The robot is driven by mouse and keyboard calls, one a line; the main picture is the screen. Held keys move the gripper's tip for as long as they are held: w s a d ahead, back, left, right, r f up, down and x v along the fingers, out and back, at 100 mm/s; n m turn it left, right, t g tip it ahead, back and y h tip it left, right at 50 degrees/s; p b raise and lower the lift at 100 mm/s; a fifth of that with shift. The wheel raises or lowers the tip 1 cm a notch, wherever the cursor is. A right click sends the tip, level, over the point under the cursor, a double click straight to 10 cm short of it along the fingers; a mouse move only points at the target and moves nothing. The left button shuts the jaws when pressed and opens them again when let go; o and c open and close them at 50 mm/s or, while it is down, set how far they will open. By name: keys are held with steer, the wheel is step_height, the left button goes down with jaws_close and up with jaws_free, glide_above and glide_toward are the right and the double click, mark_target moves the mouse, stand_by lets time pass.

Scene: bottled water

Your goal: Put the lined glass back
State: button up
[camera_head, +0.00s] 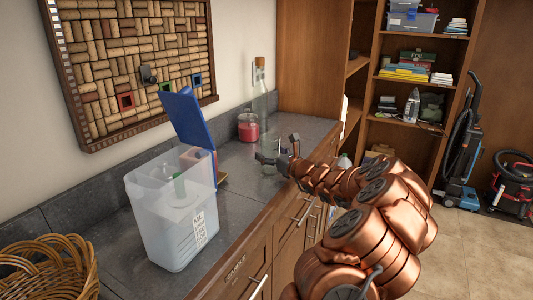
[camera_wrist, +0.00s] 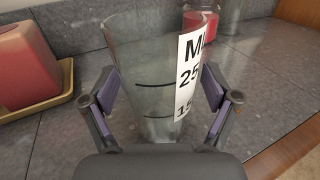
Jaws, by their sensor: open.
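The lined glass (camera_wrist: 150,75) is clear, with dark lines and a white printed label. In the wrist view it stands upright on the grey counter between the two fingers of my gripper (camera_wrist: 160,88). The fingers are open on either side of it; I cannot tell whether either touches the glass. In the head view my gripper (camera_head: 276,152) is low over the counter near its front edge, and the glass there is too faint to make out clearly.
A red candle jar (camera_head: 248,127) and a tall corked bottle (camera_head: 260,100) stand behind my gripper. A pink block on a yellow tray (camera_wrist: 38,105) is left in the wrist view. A wicker basket (camera_head: 45,270) is front left.

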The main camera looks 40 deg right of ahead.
steer(key=s, duration=0.7)
steer(key=s+a, duration=0.1)
steer(key=s, duration=0.2)
steer(key=shift+s+a+b, duration=0.1)
steer(key=shift+s+b, duration=0.1)
steer(key=shift+b, duration=0.2)
